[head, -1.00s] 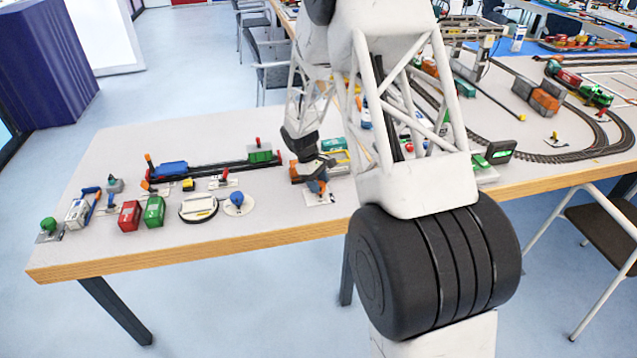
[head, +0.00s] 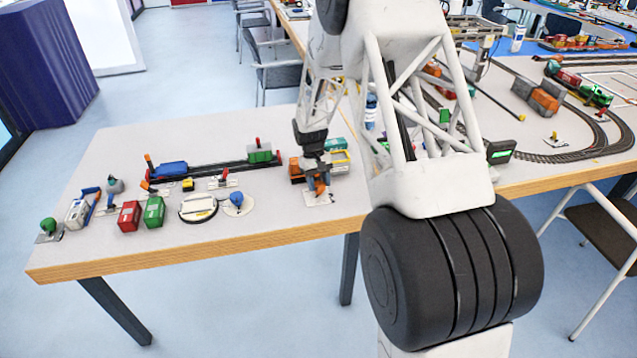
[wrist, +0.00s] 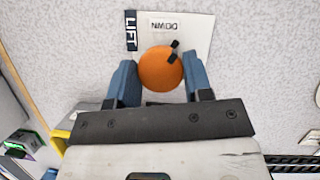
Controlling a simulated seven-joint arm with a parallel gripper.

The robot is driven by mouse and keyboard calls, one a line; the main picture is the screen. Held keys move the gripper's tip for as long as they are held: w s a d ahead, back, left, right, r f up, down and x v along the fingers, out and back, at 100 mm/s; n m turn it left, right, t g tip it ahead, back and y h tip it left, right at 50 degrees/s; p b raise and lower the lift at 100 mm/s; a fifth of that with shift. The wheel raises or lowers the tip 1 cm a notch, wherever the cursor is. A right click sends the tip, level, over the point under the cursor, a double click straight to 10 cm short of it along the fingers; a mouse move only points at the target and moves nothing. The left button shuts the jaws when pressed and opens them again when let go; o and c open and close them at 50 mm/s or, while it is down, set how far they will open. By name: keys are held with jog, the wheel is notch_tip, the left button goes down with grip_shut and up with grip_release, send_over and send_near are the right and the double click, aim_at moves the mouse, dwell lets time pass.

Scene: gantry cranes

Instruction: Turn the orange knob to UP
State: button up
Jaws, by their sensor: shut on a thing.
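The orange knob (wrist: 160,69) sits on a white plate (wrist: 199,38) in the wrist view. A black pointer (wrist: 174,45) on it points to the upper right, near the right end of an upside-down DOWN label (wrist: 164,26). A dark LIFT label (wrist: 130,31) runs along the plate's left edge. No UP label shows; the plate's near part is hidden by my gripper. My gripper (wrist: 161,80) is shut on the knob, a blue finger at each side.
An orange toy vehicle (head: 295,168) stands close to the left of my gripper. A round white plate (head: 198,208) and a blue knob (head: 237,199) lie farther left. A track with a blue wagon (head: 172,169) is behind them. The table's front edge (head: 200,250) is near.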

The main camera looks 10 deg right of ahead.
jog(key=m+y, duration=0.2)
jog(key=m, duration=0.2)
jog(key=shift+d+m, duration=0.15)
jog(key=shift+m, duration=0.15)
jog(key=m+y, duration=0.1)
jog(key=m, duration=0.3)
jog(key=shift+m+t, duration=0.3)
jog(key=shift+t, duration=0.1)
jog(key=m, duration=0.2)
jog(key=m+t+y, duration=0.1)
jog(key=m, duration=0.1)
jog(key=shift+d+m+y, duration=0.1)
jog(key=shift+m+y, duration=0.2)
jog(key=shift+m+t+y, duration=0.3)
jog(key=shift+m+t, duration=0.5)
jog(key=shift+m, duration=1)
jog(key=shift+s, duration=0.1)
jog(key=o, duration=0.9)
jog(key=shift+r, duration=0.1)
jog(key=shift+v, duration=3.85)
